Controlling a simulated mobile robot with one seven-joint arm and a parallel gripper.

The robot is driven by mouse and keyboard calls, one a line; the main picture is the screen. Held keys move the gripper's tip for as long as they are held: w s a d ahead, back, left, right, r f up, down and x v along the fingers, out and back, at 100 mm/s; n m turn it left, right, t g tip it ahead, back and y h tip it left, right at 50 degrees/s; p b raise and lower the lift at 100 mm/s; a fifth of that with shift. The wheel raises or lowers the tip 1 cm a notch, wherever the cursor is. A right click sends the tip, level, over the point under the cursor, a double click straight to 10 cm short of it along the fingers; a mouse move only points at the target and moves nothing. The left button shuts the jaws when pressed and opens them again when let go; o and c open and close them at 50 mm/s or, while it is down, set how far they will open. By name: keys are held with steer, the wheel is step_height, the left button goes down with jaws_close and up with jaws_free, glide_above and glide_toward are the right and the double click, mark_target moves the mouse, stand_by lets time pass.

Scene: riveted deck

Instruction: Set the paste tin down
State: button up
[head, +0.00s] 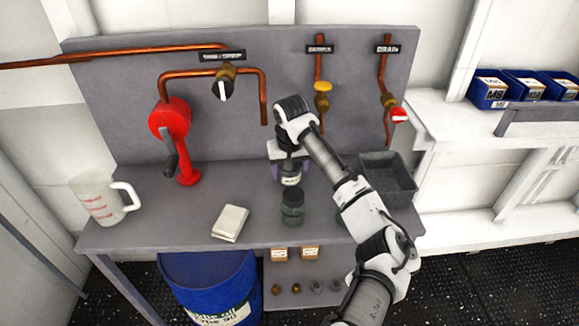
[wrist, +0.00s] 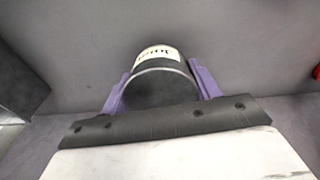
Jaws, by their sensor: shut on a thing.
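The paste tin (wrist: 160,86), dark with a pale label, is between the purple fingers of my gripper (wrist: 158,92) in the wrist view. My gripper is shut on its sides. In the head view the tin (head: 291,180) shows its label low under my wrist, over the middle of the grey bench (head: 185,236). My wrist hides its top. It looks upright and close to the bench top, but I cannot tell whether its base touches.
A dark green jar (head: 292,207) stands just in front of the tin. A dark grey tray (head: 388,176) is at the right. A folded cloth (head: 230,222), a measuring jug (head: 102,201) and a red hand pump (head: 172,135) are to the left. Pipes and valves line the back panel.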

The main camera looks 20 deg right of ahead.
steer(key=shift+w+r+g+p, duration=0.2)
steer(key=shift+g+p, duration=0.25)
steer(key=shift+g, duration=0.25)
steer(key=shift+f+p, duration=0.3)
steer(key=shift+f, duration=0.65)
steer(key=shift+f, duration=0.15)
steer(key=o, duration=1.1)
step_height(320, 180, up, 12)
steer(key=shift+r+b, duration=0.15)
steer(key=shift+b, duration=1)
